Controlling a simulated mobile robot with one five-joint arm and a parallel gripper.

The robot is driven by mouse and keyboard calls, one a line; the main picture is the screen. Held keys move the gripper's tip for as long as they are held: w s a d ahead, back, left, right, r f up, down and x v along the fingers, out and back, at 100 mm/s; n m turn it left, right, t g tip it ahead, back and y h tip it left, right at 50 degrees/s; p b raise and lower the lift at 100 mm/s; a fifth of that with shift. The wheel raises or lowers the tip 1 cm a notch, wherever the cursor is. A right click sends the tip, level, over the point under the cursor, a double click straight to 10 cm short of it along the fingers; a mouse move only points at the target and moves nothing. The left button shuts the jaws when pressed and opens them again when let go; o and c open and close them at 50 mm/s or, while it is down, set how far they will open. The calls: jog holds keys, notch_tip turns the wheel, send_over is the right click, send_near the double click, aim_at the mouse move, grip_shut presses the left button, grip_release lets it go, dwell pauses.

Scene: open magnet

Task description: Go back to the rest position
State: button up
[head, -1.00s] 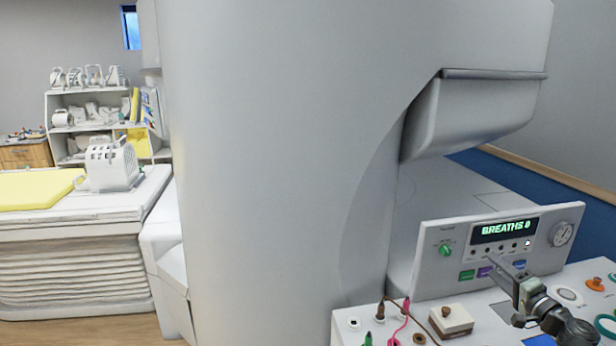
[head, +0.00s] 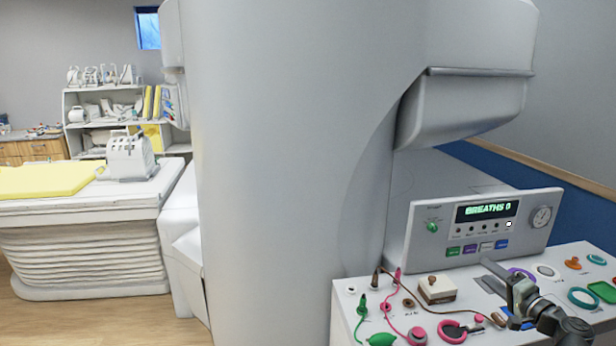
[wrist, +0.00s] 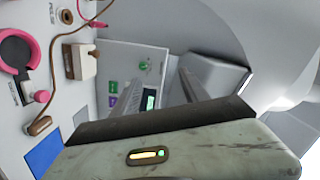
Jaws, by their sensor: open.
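My gripper (head: 497,276) is at the lower right of the head view, above the right part of the white table (head: 350,322). It is open, and I see nothing held in it. It stands in front of the control panel (head: 422,250), apart from it as far as I can tell. The panel's display reads "BREATHS 0". In the wrist view my gripper's pale body (wrist: 215,150) fills the lower part and hides much of the scene. The panel (wrist: 118,65) shows there turned on its side.
The table carries a white block with a brown knob (head: 437,291), a pink ring (head: 452,331), a green bulb (head: 381,339), cables and coloured rings. The large grey magnet (head: 270,170) stands behind. A bed with a yellow pad (head: 45,180) is at left. Floor is open at lower left.

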jog(key=a+f+n+g+y, duration=0.1)
jog(key=a+f+n+g, duration=0.45)
jog(key=a, duration=0.85)
jog(key=a+f+n+g+y, duration=0.1)
jog(key=a+f+n+g, duration=0.1)
jog(key=a+f+g, duration=0.7)
jog(key=s+a+f+n+g+h, duration=0.35)
jog(key=s+a+f+h, duration=0.25)
jog(key=s+a+f, duration=0.55)
jog(key=shift+t, duration=0.5)
jog(key=f+b, duration=0.1)
jog(key=b, duration=0.1)
jog(key=w+f+b, duration=0.1)
jog(key=f+b, duration=0.1)
jog(key=b, duration=0.1)
jog(key=f+b, duration=0.1)
jog(key=b, duration=0.1)
jog(key=shift+w+a+f+b, duration=0.15)
jog(key=shift+w+a+b, duration=0.1)
jog(key=shift+b, duration=0.1)
jog(key=shift+d, duration=0.1)
